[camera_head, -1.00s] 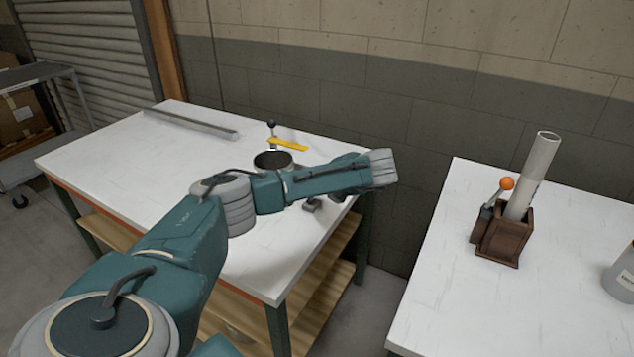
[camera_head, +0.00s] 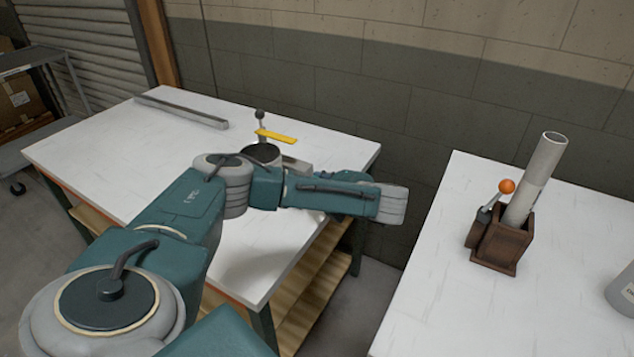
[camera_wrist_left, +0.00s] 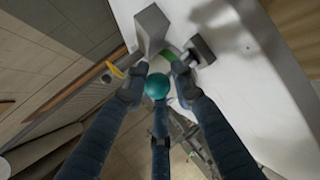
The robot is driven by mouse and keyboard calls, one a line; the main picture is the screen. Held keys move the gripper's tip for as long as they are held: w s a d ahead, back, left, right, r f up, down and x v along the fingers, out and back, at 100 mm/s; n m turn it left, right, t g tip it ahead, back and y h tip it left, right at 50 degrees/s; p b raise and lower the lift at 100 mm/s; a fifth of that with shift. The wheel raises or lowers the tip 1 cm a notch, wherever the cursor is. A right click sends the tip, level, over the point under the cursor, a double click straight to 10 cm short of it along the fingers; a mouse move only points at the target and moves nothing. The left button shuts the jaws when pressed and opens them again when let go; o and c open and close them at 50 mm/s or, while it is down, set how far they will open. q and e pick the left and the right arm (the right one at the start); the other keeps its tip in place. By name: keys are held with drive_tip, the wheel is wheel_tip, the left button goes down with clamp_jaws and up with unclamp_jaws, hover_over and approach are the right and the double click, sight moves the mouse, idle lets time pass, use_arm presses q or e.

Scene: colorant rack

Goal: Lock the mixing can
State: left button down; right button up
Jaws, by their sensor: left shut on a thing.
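The dark open top of what looks like the mixing can (camera_head: 262,154) shows on the left table in the head view, partly covered by my arm. A post with a dark knob and a yellow bar (camera_head: 276,136) stand at it. In the left wrist view, the fingers of my left gripper (camera_wrist_left: 158,82) close around a teal ball (camera_wrist_left: 158,88). What the ball is fixed to is hidden. A grey block (camera_wrist_left: 152,30) and a darker piece (camera_wrist_left: 202,50) lie just past the fingertips. In the head view the left gripper is hidden by my arm. The right gripper is not in view.
A long grey bar (camera_head: 182,111) lies at the back of the left table (camera_head: 95,145). On the right table (camera_head: 420,290), a brown holder (camera_head: 510,247) carries a pale tube (camera_head: 540,170) and an orange-knobbed lever (camera_head: 506,186). A gap separates the tables.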

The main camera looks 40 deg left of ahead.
use_arm(q)
drive_tip(key=c, duration=1.3)
unclamp_jaws()
drive_tip(key=shift+s+a, duration=0.25)
drive_tip(key=shift+a, duration=0.05)
drive_tip(key=v, duration=1.2)
drive_tip(key=shift+w, duration=0.1)
